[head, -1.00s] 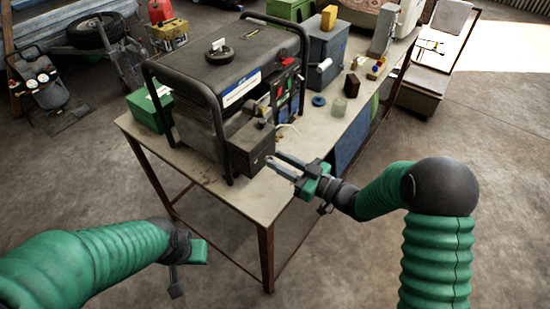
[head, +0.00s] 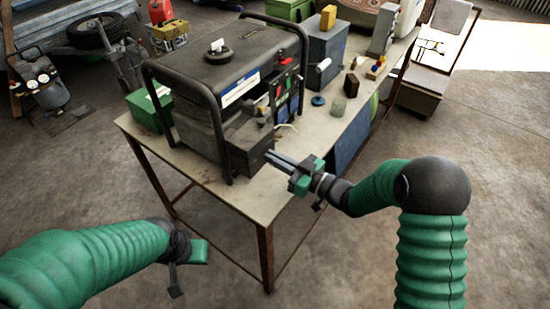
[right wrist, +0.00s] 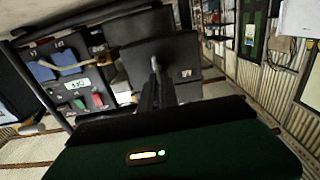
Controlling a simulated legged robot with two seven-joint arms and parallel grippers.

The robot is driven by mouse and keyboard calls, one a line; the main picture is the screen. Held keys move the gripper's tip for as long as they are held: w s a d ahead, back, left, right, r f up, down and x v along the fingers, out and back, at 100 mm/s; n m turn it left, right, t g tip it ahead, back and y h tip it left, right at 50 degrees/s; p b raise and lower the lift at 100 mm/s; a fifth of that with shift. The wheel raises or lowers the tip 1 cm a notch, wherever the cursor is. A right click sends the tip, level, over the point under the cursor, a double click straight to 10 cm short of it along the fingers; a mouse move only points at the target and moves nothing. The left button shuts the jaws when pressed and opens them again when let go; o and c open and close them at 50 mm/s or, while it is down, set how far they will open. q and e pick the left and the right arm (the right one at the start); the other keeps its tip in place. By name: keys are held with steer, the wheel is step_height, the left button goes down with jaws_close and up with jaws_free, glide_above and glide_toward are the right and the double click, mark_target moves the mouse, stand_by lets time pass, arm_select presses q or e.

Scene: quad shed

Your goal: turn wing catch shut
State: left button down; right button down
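The generator (head: 225,75) stands on the workbench in a dark tube frame, with a dark box (head: 245,145) low on its near end. The box also shows in the right wrist view (right wrist: 185,55), with a small pale label. My right gripper (head: 268,155) points at the box's right face, its fingertips at or very near it. In the right wrist view its fingers (right wrist: 155,68) overlap a small grey part that may be the wing catch; I cannot make out its angle or the finger gap. My left gripper (head: 188,270) hangs left of the bench, away from the generator.
The bench top (head: 260,195) is bare in front of the box. A green box (head: 150,110) sits behind the generator at left. A glass jar (head: 338,106), a blue ring (head: 318,100) and a grey-blue cabinet (head: 328,50) stand further right. The generator's tube frame (head: 210,120) is close to the box.

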steer(key=shift+f, duration=0.15)
steer(key=shift+w+d+f+m+p, duration=0.3)
steer(key=shift+m+p, duration=1.3)
steer(key=shift+m, duration=1.35)
steer(key=shift+w+d+f+m+p, duration=0.1)
steer(key=shift+f+m+p, duration=0.35)
steer(key=shift+m+p, duration=1.85)
steer(key=shift+w+d+f+m+p, duration=0.1)
steer(key=shift+w+f+m+p, duration=0.5)
steer(key=shift+m, duration=3.05)
steer(key=shift+s+r, duration=0.2)
steer(key=shift+s, duration=0.25)
steer(key=c, duration=1.6)
jaws_free()
steer(key=shift+w, duration=0.1)
steer(key=shift+r, duration=0.2)
